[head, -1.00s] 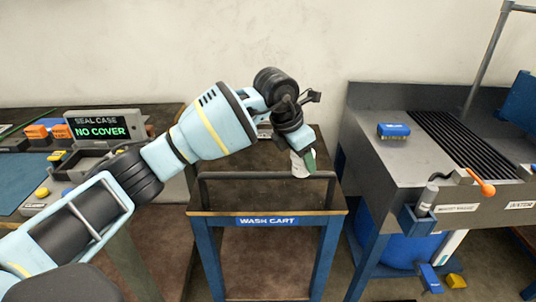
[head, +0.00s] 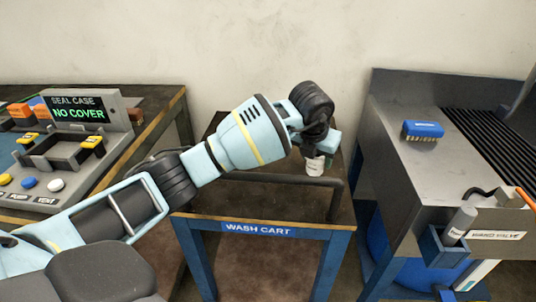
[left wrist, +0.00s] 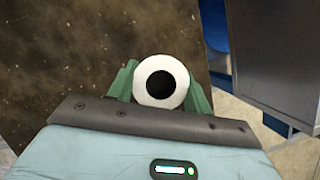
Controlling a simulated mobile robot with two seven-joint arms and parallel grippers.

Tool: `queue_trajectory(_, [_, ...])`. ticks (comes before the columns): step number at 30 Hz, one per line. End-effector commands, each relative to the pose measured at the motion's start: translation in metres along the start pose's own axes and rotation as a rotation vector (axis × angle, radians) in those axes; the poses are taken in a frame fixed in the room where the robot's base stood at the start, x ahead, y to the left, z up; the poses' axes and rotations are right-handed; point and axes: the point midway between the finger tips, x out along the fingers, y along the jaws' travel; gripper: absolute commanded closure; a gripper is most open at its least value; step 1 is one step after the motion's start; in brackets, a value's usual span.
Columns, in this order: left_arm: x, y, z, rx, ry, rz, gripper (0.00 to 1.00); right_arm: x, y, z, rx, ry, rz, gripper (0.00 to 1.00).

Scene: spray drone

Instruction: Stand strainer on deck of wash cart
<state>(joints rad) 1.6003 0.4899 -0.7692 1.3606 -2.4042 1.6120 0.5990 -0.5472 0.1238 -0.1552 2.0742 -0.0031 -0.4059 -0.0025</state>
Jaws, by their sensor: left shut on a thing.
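The strainer (left wrist: 162,101), a white ring-topped cylinder with a dark round opening, is held between the green fingers of my left gripper (left wrist: 161,84) in the left wrist view. In the head view the white strainer (head: 315,166) hangs upright below my left gripper (head: 318,157), over the right part of the wash cart. The wash cart (head: 258,230) has a blue frame and a dark brown deck (head: 233,203). I cannot tell whether the strainer's bottom touches the deck. My right gripper is not in view.
A dark rail (head: 270,178) runs above the cart's front edge. A grey sink bench (head: 395,175) with a blue brush (head: 423,130) stands to the right. A seal case station (head: 80,108) is at the left. The deck around the strainer looks clear.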

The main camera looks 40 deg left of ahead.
Motion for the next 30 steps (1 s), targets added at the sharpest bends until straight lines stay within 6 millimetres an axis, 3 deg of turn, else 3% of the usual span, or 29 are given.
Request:
queue_trajectory(15, [0.005, 0.114, -0.015, -0.002, 0.001, 0.001, 0.73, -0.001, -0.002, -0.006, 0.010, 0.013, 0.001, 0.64])
queue_trajectory(19, [0.006, 0.128, -0.017, 0.000, 0.001, 0.001, 0.73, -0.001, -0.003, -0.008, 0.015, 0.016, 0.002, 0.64])
queue_trajectory(30, [0.006, 0.142, -0.019, 0.000, 0.000, 0.002, 0.73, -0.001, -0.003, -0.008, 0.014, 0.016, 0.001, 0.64])
